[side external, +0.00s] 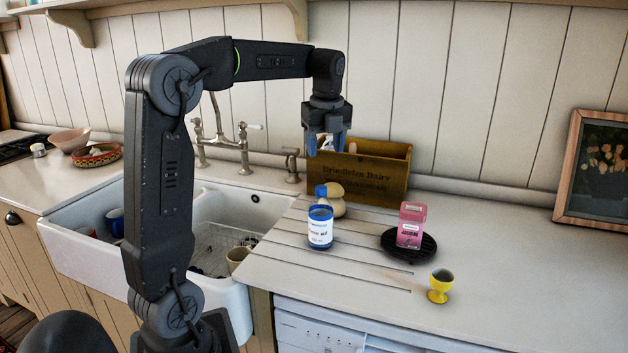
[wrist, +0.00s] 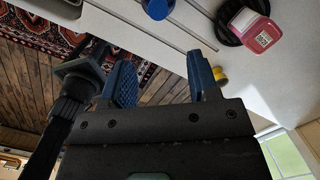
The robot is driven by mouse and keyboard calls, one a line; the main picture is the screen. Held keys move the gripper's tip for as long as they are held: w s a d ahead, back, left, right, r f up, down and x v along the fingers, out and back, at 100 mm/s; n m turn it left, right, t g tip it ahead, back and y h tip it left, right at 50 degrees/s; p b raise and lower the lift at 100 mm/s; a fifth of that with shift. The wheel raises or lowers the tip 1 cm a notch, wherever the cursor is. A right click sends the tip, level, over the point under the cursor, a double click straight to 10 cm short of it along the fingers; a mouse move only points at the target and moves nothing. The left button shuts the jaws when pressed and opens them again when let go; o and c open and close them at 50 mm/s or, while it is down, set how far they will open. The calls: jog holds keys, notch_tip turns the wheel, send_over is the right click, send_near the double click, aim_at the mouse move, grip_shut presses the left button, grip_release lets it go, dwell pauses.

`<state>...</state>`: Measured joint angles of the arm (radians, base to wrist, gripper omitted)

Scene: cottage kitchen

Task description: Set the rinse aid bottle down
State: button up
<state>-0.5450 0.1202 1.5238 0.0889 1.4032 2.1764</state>
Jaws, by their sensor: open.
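The rinse aid bottle (side external: 320,228) is blue with a white label and a blue cap. It stands upright on the grooved worktop (side external: 345,262), right of the sink. Its blue top also shows at the upper edge of the wrist view (wrist: 157,8). My gripper (side external: 325,148) is above and behind the bottle in the side view, pointing down, clear of it. The two blue fingers are apart with nothing between them, as the wrist view also shows (wrist: 163,85).
A pink box (side external: 410,228) stands on a round black trivet (side external: 426,250). A yellow egg cup (side external: 440,284) is near the front edge. A wooden crate (side external: 383,178) and a rounded beige object (side external: 333,205) are behind the bottle. The white sink (side external: 85,262) lies left.

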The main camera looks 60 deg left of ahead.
jog(key=s+d+f+n+t, duration=0.2)
jog(key=s+d+f+n, duration=0.1)
jog(key=s+d+n, duration=0.5)
jog(key=s+d+f+n+t+h, duration=0.1)
jog(key=s+d+f+n+t, duration=0.2)
jog(key=s+d+n, duration=0.5)
jog(key=d+f+n, duration=0.1)
jog(key=d+n, duration=0.1)
jog(key=d, duration=0.5)
jog(key=shift+n, duration=0.4)
